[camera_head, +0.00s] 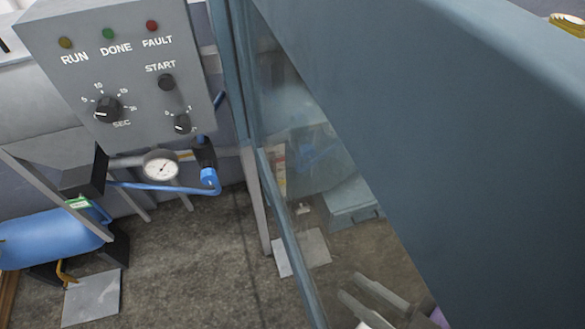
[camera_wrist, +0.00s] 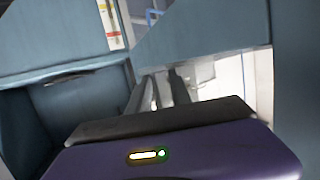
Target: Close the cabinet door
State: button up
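The blue-grey cabinet (camera_head: 470,130) fills the right of the head view. A framed clear panel, apparently its door (camera_head: 287,235), stands along its left side; I cannot tell how far it is open. My gripper (camera_head: 352,285) shows at the bottom of the head view through the clear panel, with two pale fingers and a bit of purple body. In the wrist view, my gripper (camera_wrist: 170,80) points away above its purple body, with blue-grey cabinet surfaces (camera_wrist: 210,30) close around. I see nothing held. The finger gap is unclear, and contact with the door cannot be told.
A grey control box (camera_head: 130,60) with lights and knobs stands to the left of the panel. Below it are a gauge (camera_head: 160,166), a blue pipe (camera_head: 170,187) and a blue tank (camera_head: 50,238). Bare floor (camera_head: 205,270) lies between these and the cabinet.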

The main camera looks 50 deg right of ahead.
aim_at(463, 121)
jog(key=k+j+u, duration=0.15)
jog(key=k+j, duration=0.15)
jog(key=k, duration=0.2)
jog(key=k+j+u, duration=0.1)
jog(key=k+j, duration=0.25)
jog(key=k, duration=0.15)
